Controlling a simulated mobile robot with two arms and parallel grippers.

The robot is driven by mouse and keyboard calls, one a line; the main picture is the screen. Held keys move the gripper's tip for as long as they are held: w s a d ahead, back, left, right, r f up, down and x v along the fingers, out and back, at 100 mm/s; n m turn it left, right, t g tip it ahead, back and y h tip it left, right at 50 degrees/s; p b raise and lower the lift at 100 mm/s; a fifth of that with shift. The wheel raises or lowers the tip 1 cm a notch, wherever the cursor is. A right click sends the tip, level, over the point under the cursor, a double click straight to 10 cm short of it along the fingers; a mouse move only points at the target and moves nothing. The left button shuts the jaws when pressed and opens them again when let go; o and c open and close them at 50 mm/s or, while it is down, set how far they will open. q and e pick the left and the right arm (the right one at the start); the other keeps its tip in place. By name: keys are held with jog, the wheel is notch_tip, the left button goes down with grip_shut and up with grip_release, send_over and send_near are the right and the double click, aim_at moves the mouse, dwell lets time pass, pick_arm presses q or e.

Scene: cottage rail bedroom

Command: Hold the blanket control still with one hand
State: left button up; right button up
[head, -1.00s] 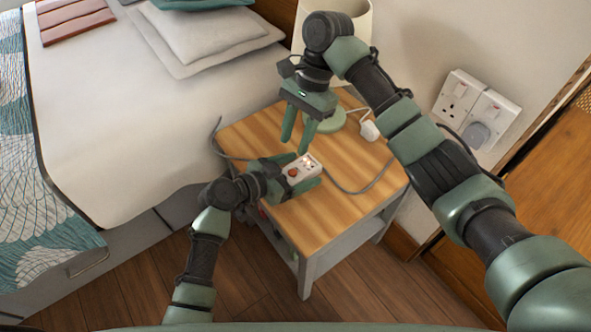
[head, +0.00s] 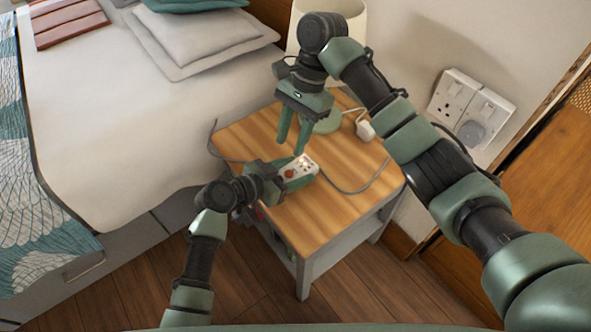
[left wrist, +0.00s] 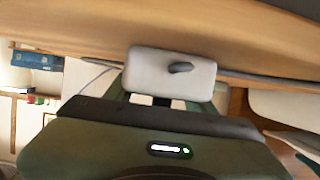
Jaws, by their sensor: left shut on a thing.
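The blanket control (head: 299,168) is a small white box with a red-orange button and a grey cord. It is over the wooden top of the bedside table (head: 345,205). My left gripper (head: 292,174) is shut on it from the left side. In the left wrist view the control (left wrist: 170,70) shows as a pale block with a dark knob, between the fingers. My right gripper (head: 292,138) points down just above and behind the control. Its two fingers are apart with nothing seen between them, and it appears not to touch the control.
A lamp (head: 335,40) with a green base stands at the table's back. A white plug (head: 366,130) lies near it. A grey cord (head: 350,188) crosses the tabletop. The bed (head: 130,120) is at left, and wall sockets (head: 470,105) are at right.

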dwell(0.3)
pick_arm(q)
jog(key=o, duration=1.6)
jog(key=v, duration=1.2)
jog(key=shift+s, duration=0.1)
jog(key=shift+f, duration=0.1)
